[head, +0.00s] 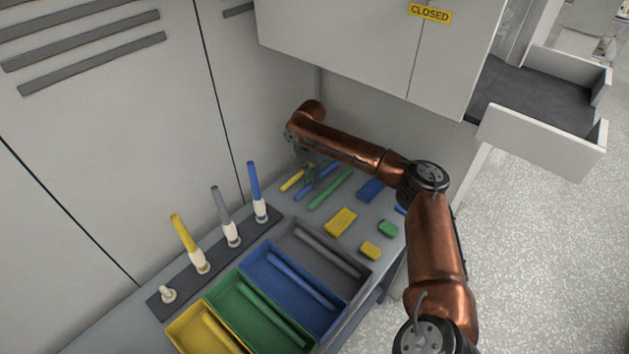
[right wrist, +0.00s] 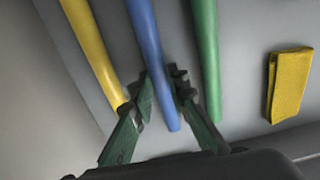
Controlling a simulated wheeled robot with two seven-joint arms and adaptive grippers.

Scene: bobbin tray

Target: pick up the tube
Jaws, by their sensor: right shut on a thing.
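Three loose tubes lie side by side at the far end of the table: a yellow tube (head: 292,181), a blue tube (head: 318,182) and a green tube (head: 330,190). They also show in the right wrist view as yellow (right wrist: 92,50), blue (right wrist: 150,50) and green (right wrist: 205,50). My right gripper (right wrist: 160,92) is shut on the blue tube near its end, one finger on each side. In the head view, the right gripper (head: 307,163) is partly hidden by its arm. The left gripper is not in view.
A dark rack (head: 270,219) holds yellow, grey and blue upright tubes on white holders; one holder (head: 167,295) is bare. Yellow, green, blue and grey trays (head: 366,270) each hold a tube. Yellow, blue and green blocks (head: 341,221) lie right of the loose tubes. A cabinet overhangs the table.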

